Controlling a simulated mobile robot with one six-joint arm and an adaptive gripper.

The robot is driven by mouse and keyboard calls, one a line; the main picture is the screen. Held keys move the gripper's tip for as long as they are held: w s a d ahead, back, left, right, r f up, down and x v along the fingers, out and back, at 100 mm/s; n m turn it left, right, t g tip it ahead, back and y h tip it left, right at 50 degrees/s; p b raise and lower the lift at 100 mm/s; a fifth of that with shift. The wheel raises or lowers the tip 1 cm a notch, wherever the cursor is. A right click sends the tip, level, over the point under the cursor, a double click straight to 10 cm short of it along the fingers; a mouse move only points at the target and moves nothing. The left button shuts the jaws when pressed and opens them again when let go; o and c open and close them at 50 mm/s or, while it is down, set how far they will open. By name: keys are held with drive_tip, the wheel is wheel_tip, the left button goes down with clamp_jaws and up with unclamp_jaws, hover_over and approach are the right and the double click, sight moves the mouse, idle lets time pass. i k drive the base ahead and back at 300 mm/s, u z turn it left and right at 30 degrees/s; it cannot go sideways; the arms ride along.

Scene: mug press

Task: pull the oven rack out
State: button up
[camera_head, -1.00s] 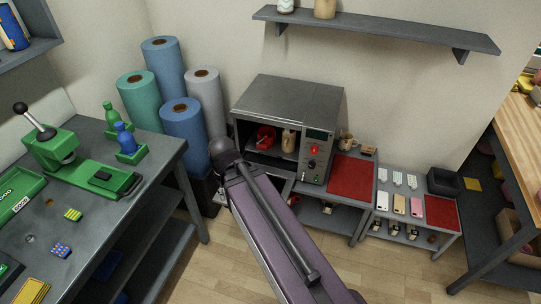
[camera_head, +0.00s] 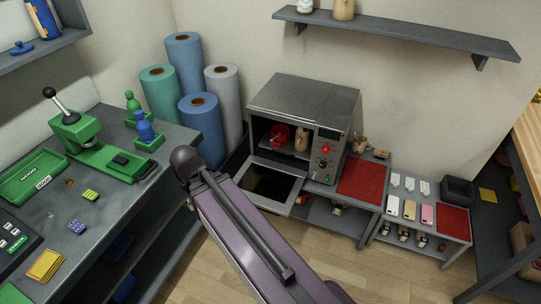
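The grey oven (camera_head: 305,110) stands on a low table against the back wall. Its door (camera_head: 270,186) is folded down open, with a dark window in a light frame. Inside the cavity are a red object (camera_head: 279,135) and a beige mug-like item (camera_head: 301,139). The rack itself cannot be made out clearly. My purple arm crosses the lower middle of the view, its far end left of the open door. My gripper is not visible.
A red mat (camera_head: 364,177) lies right of the oven. Rolls (camera_head: 202,125) stand left of it. A workbench with a green press (camera_head: 97,150) is at the left. A wall shelf (camera_head: 400,34) hangs above. Wooden floor is free in front.

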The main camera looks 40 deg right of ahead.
sight(289, 150)
drive_tip(key=u, duration=0.55)
drive_tip(key=k, duration=1.3)
drive_tip(key=z, duration=0.9)
drive_tip(key=i, duration=0.9)
drive_tip(key=u, duration=0.1)
